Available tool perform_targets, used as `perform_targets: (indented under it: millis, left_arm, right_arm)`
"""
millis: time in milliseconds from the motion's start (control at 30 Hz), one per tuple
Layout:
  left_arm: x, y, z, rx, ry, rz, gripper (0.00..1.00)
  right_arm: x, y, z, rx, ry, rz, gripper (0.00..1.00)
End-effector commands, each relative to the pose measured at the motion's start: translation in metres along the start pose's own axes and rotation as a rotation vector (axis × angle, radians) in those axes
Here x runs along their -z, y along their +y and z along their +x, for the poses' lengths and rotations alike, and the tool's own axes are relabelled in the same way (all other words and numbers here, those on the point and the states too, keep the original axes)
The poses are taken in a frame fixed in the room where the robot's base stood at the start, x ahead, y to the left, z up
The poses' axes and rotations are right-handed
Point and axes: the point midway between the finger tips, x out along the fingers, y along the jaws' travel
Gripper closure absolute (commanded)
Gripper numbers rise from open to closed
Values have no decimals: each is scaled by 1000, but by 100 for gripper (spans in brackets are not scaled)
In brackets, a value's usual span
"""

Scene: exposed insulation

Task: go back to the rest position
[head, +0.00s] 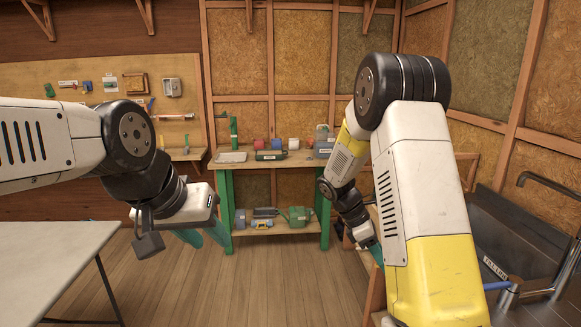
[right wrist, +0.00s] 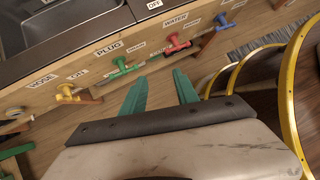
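My left gripper (head: 204,236) hangs at the end of my left arm, over the floor between the white table and the green workbench. Its two teal fingers are apart, with nothing seen between them. My right gripper (head: 375,252) points down beside the sink counter, mostly hidden behind my right arm. In the right wrist view my right gripper (right wrist: 160,90) shows two teal fingers spread apart with nothing between them. They point toward a wooden panel (right wrist: 88,82) with labelled coloured valves, apparently without touching it.
A white table (head: 45,265) stands at the left. A green workbench (head: 227,190) with tools is at the back. A dark sink (head: 510,235) is at the right. The panel has yellow (right wrist: 66,92), green (right wrist: 122,66) and red (right wrist: 176,42) valves. Yellow hoops (right wrist: 285,90) curve at the right.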

Motion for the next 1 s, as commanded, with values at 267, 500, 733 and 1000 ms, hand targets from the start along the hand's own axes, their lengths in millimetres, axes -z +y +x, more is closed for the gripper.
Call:
perform_targets:
  millis: [267,500,733,1000]
  left_arm:
    - [0,0,0,0,0,0,64]
    - [0,0,0,0,0,0,64]
    - [0,0,0,0,0,0,64]
    - [0,0,0,0,0,0,64]
  right_arm:
    - [-24,-65,-72,-59,365,457,64]
    - [-37,-127,-124,-61,674,825,64]
    - [-43,-186,-160,-25,963,1137,64]
    - [-42,-223,-177,27,1168,1338,64]
